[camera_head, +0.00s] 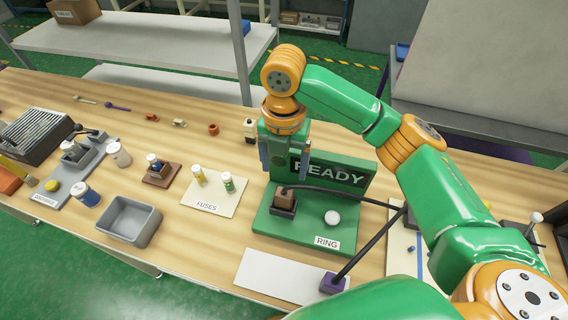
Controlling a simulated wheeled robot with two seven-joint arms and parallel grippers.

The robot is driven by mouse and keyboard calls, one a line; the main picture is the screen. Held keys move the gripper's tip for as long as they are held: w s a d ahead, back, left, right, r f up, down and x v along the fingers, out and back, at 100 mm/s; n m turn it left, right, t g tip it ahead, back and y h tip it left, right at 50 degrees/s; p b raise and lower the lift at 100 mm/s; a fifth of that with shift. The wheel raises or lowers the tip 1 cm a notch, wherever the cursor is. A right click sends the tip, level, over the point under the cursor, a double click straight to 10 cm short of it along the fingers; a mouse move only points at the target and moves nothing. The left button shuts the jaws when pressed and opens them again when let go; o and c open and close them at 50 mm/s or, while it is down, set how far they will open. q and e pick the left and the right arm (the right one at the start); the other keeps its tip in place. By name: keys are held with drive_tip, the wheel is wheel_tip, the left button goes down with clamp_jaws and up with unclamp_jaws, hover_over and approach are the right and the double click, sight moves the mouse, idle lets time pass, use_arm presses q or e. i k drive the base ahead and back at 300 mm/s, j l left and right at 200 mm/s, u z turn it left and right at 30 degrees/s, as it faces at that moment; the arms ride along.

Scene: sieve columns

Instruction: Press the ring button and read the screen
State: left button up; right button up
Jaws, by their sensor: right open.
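The green ring unit (290,238) stands on the bench with a label reading RING. A white round button (332,217) sits on its base, with nothing touching it. Behind it, the dark screen (345,176) shows white letters that read READY, the first letter partly covered by my gripper. My right gripper (284,165) is open, fingers pointing down, in front of the screen's left end and above a brown plug block (285,197) in a dark socket. Whether the fingers touch anything is unclear. My left gripper is not in view.
A black cable runs from the plug block to the right; another black strand reaches a purple block (333,283). A fuses card (214,191) with two small cylinders and a grey bin (129,222) lie to the left. A white plate (268,272) lies in front.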

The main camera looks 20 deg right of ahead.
sight(332, 218)
drive_tip(key=k, duration=1.5)
